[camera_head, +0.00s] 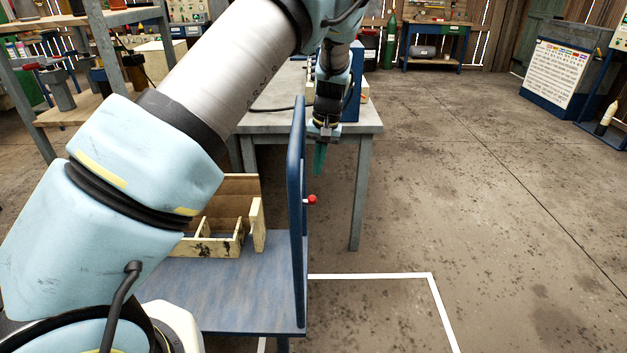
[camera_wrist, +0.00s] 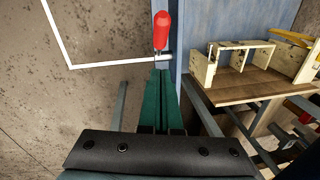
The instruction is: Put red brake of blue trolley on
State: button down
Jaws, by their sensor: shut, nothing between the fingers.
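The blue trolley (camera_head: 265,308) stands at lower centre in the head view, with its tall blue upright frame at its right end. The red brake (camera_head: 311,199) sticks out on the right side of that upright. In the wrist view the red brake (camera_wrist: 161,31) is a red handle on a small metal fitting beside the blue trolley panel (camera_wrist: 197,35). My gripper (camera_head: 319,173) has green fingers, shut and empty, pointing down behind and above the brake in the head view. In the wrist view my gripper's fingertips (camera_wrist: 161,78) lie just below the brake fitting; I cannot tell whether they touch it.
A wooden compartment box (camera_head: 213,238) sits on the trolley. A grey workbench (camera_head: 366,123) stands behind it. White floor lines (camera_head: 370,275) run beside the trolley. The floor to the right is clear. A wooden rack (camera_head: 75,112) stands at left.

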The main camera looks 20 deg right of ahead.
jog(key=shift+s+a+f+p, duration=0.3)
jog(key=shift+s+f, duration=0.05)
jog(key=shift+f, duration=0.35)
jog(key=shift+s+a+f+p, duration=0.25)
jog(key=shift+s+a+f, duration=0.1)
jog(key=shift+f, duration=0.4)
jog(key=shift+s+a+f+p, duration=0.3)
jog(key=shift+s+f, duration=0.05)
jog(key=shift+f, duration=0.35)
jog(key=shift+s+a+f+b, duration=0.3)
jog(key=shift+s+f, duration=0.15)
jog(key=shift+s, duration=0.2)
jog(key=shift+s+a+f+b, duration=0.3)
jog(key=shift+s+f, duration=0.1)
jog(key=shift+s, duration=0.2)
notch_tip(320, 180, up, 13)
jog(key=s+d, duration=0.1)
jog(key=shift+d+r, duration=0.15)
jog(key=shift+d, duration=0.25)
jog(key=shift+s, duration=0.2)
